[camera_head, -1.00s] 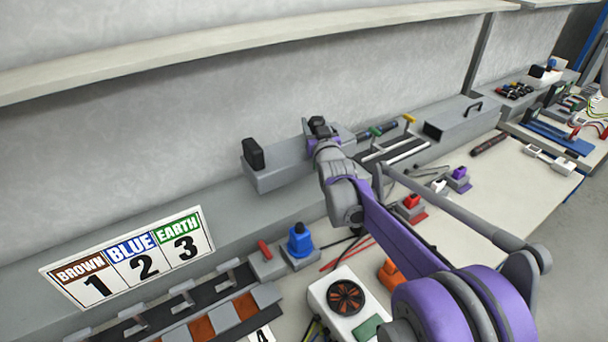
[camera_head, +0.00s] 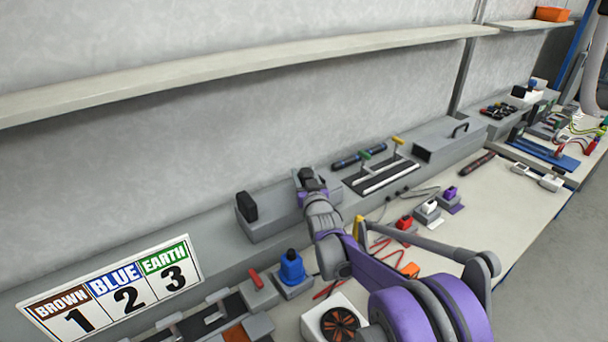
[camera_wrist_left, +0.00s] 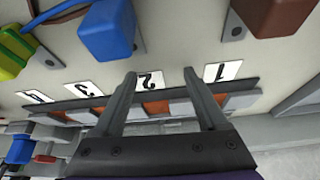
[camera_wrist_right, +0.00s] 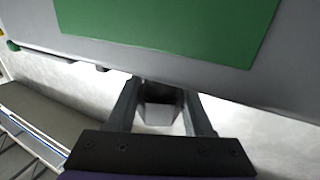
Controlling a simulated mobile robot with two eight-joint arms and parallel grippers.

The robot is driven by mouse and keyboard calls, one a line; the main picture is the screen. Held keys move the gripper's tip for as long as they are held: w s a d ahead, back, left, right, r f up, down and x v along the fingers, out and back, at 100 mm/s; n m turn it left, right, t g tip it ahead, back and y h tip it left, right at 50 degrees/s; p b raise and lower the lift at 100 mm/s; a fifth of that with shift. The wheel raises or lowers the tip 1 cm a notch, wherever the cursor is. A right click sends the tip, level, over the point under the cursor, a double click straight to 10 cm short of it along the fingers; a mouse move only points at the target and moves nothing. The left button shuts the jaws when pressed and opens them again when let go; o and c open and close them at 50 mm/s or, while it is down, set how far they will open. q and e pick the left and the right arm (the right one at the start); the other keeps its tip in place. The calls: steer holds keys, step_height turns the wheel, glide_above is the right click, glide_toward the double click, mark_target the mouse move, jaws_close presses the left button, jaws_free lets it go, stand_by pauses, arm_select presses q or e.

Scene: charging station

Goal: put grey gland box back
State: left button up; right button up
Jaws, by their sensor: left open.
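The grey gland box (camera_head: 268,221), a long grey block with a black upright piece at its left end, is at the grey ledge along the wall in the head view. My right gripper (camera_head: 306,178) is at its right end, shut on it. In the right wrist view, a small grey block is between the right fingers (camera_wrist_right: 161,108), below a large grey face with a green panel (camera_wrist_right: 170,25). I cannot tell if the box touches the ledge. My left gripper (camera_wrist_left: 165,82) is open and empty, over the numbered strip in the left wrist view.
Right of the box are a tool rack (camera_head: 386,177) and a grey case with a handle (camera_head: 450,140). A numbered sign (camera_head: 110,290) stands left. A blue-topped block (camera_head: 291,268) and a white fan unit (camera_head: 318,322) stand in front. A shelf (camera_head: 250,73) runs above.

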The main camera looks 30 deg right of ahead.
steer(key=o, duration=0.5)
steer(key=shift+c, duration=0.2)
arm_select(q)
steer(key=shift+r, duration=0.15)
arm_select(e)
steer(key=shift+r, duration=0.2)
steer(key=v, duration=0.7)
steer(key=shift+s+a+f, duration=0.1)
steer(key=shift+s, duration=0.15)
